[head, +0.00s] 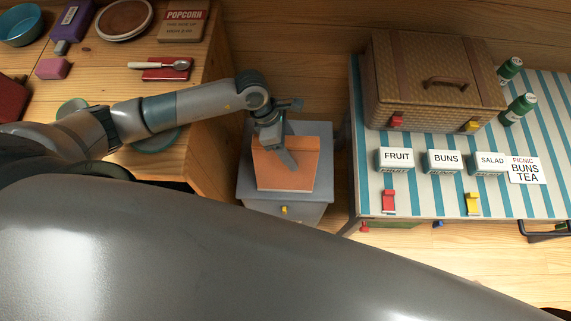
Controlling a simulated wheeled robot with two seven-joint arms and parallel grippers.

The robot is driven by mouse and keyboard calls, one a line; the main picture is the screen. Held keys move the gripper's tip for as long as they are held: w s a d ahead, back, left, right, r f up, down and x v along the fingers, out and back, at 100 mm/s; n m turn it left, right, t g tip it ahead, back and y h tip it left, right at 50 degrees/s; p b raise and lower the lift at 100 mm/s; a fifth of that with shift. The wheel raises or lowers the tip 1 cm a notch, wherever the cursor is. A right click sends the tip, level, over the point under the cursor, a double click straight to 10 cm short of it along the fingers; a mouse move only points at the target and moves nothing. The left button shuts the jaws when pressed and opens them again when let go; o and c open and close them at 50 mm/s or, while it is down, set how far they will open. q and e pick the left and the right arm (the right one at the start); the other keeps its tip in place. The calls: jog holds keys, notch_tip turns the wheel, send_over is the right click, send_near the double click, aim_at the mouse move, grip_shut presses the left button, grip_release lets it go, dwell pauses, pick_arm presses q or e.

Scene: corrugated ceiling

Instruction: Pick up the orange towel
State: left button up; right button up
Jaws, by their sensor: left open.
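The orange towel (297,168) lies folded and flat on top of a small grey cabinet (240,187) in the middle of the head view. My left gripper (287,158) is over the towel's upper left part, pointing down, and open. It hides a small part of the towel. I cannot tell whether its fingers touch the cloth. My right gripper is not in view.
A wooden table (205,75) with a popcorn box (183,20) and other items stands left. A narrow floor gap separates cabinet and striped table.

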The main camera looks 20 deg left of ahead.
pick_arm(q)
jog(key=shift+f+b, duration=0.2)
jog(key=shift+b, duration=0.1)
dwell(0.9)
jog(key=shift+c, duration=0.7)
grip_shut()
jog(key=shift+r+p, duration=0.3)
jog(key=shift+p, duration=0.1)
notch_tip(320, 180, up, 10)
jog(key=p, duration=0.5)
jog(key=shift+p, duration=0.4)
